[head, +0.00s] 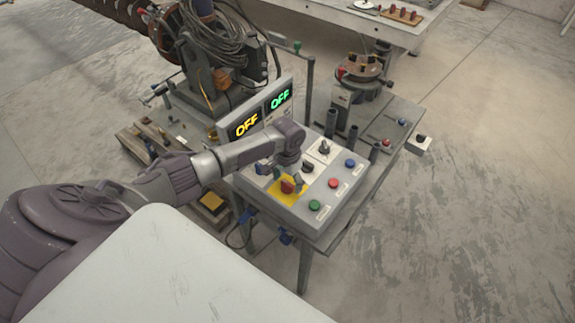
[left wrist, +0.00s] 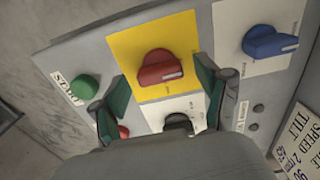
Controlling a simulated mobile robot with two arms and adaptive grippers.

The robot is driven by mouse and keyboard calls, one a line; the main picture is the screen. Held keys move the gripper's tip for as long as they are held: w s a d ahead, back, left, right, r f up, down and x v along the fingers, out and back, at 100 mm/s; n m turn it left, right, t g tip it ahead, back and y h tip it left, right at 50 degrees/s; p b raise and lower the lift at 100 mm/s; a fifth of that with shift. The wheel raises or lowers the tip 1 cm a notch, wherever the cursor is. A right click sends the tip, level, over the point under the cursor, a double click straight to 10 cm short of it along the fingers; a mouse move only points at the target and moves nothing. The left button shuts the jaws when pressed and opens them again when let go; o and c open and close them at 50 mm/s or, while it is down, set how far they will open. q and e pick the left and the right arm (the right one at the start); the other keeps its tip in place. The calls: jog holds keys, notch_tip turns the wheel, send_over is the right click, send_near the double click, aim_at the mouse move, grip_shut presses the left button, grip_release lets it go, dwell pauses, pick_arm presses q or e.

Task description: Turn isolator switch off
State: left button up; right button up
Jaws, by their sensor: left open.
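A red rotary switch (head: 288,187) sits on a yellow plate (head: 291,199) on the grey control box. In the left wrist view the red switch (left wrist: 160,70) shows whole on its yellow plate (left wrist: 130,48), its white mark towards the right. I cannot read which label it points to. My left gripper (head: 287,177) is over the box at this switch. In the left wrist view the left gripper (left wrist: 164,78) is open, one green-padded finger on either side of the red switch, with nothing held. Contact cannot be told. My right gripper is not in view.
A black knob (left wrist: 178,122), a blue knob (left wrist: 270,42) and a green START button (left wrist: 85,86) surround the switch. More buttons, including a red one (head: 333,183), lie to the right.

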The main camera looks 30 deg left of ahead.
aim_at(288, 183)
pick_arm(q)
notch_tip(288, 183, up, 12)
jog(key=shift+f, duration=0.15)
dwell(0.6)
